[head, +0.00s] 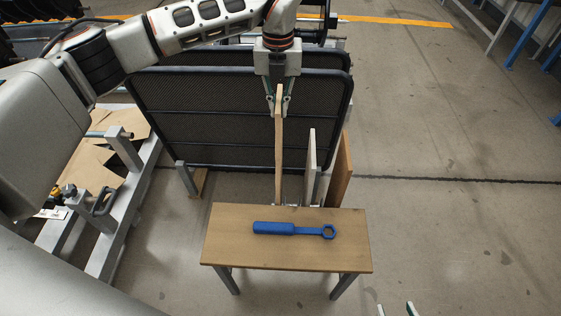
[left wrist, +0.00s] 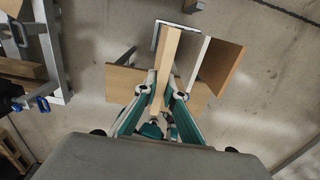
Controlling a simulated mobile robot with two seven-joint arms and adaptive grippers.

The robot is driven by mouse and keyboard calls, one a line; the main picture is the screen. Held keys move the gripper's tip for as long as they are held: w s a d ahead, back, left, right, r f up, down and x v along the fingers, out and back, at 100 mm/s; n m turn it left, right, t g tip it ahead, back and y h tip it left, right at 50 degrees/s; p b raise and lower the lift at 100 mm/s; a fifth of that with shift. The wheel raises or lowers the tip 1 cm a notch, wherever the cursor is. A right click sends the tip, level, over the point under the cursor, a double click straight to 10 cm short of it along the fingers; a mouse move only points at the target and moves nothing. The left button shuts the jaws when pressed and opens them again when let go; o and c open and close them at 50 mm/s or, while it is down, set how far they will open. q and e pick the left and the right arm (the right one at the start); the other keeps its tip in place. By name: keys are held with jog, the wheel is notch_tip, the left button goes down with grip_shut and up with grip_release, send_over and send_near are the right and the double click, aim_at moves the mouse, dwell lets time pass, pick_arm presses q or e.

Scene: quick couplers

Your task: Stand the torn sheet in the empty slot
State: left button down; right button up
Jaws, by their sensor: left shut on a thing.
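My left gripper (head: 279,100) is shut on the top of an upright light-wood sheet (head: 279,150), seen nearly edge-on. In the left wrist view, the fingers (left wrist: 158,92) grip the sheet (left wrist: 170,60). Its lower end reaches the rack behind the small table; I cannot tell if it is seated in a slot. A tear is not visible from here. To its right stand a white sheet (head: 310,160) and a brown wooden sheet (head: 342,172), apart from it. The slots are mostly hidden. My right gripper (head: 396,310) shows only two spread fingertips at the bottom edge.
A blue ring wrench (head: 288,229) lies on the small wooden table (head: 230,250). A dark mesh panel (head: 200,120) stands behind the sheets. A grey metal frame with cardboard (head: 90,172) is at the left. The floor at the right is clear.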

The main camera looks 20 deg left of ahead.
aim_at(279, 165)
pick_arm(q)
notch_tip(279, 165, down, 16)
jog(key=b, duration=0.3)
jog(key=shift+r+b, duration=0.2)
jog(key=shift+b, duration=0.15)
pick_arm(e)
jog(key=a, duration=0.1)
jog(key=w+a, duration=0.1)
jog(key=shift+w+a+r+y, duration=0.1)
jog(key=shift+a+r+y, duration=0.2)
jog(key=shift+r+y, duration=0.1)
pick_arm(q)
jog(key=shift+f, duration=0.1)
pick_arm(e)
jog(key=shift+f, duration=0.15)
pick_arm(q)
jog(key=c, duration=2.1)
grip_release()
jog(key=shift+c, duration=0.2)
pick_arm(e)
jog(key=shift+s+d+f, duration=0.15)
jog(key=shift+s+f, duration=0.1)
